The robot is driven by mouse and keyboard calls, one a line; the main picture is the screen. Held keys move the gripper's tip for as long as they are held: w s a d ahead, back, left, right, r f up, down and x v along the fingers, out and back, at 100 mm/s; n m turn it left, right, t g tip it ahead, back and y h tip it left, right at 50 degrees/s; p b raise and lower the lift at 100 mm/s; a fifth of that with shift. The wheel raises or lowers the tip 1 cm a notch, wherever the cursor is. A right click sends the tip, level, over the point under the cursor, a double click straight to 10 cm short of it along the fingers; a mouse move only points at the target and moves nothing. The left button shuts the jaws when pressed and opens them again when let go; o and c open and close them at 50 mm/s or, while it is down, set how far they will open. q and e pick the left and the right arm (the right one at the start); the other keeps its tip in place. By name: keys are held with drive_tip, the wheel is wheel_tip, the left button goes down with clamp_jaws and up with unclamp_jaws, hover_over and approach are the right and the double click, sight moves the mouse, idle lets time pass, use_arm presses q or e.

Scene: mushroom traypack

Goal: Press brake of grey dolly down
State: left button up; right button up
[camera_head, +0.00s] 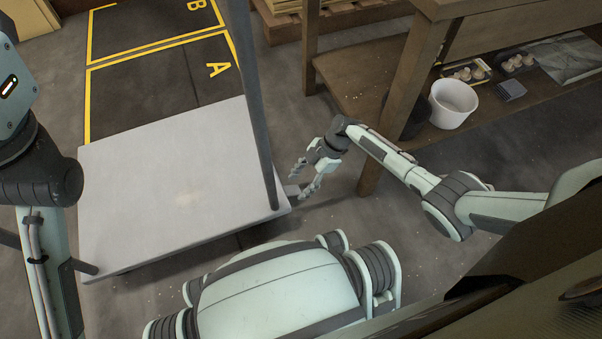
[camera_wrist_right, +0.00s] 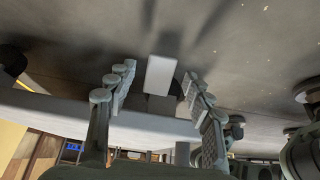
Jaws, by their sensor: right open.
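The grey dolly (camera_head: 150,175) stands on the floor at the left of the head view, its flat platform bare. Its upright handle bar (camera_head: 258,110) rises at the platform's right edge. The brake is a small light grey pedal (camera_head: 291,189) sticking out at the right edge; it also shows in the right wrist view (camera_wrist_right: 160,75). My right gripper (camera_head: 300,181) is open and empty, its fingers pointing at that edge. In the wrist view the fingers (camera_wrist_right: 148,88) spread to either side of the pedal; contact cannot be told. My left arm shows at the left, but its gripper is out of view.
A brown wooden table (camera_head: 435,35) stands at the right; its lower shelf holds a white bucket (camera_head: 453,104) and small dark trays of mushrooms (camera_head: 466,73). Yellow floor markings (camera_head: 160,48) with letters A and B lie behind the dolly. A pallet (camera_head: 335,18) is at the back.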

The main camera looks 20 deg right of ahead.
wheel_tip(320, 180, up, 9)
drive_tip(key=shift+f, duration=0.2)
drive_tip(key=shift+s, duration=0.1)
idle(0.5)
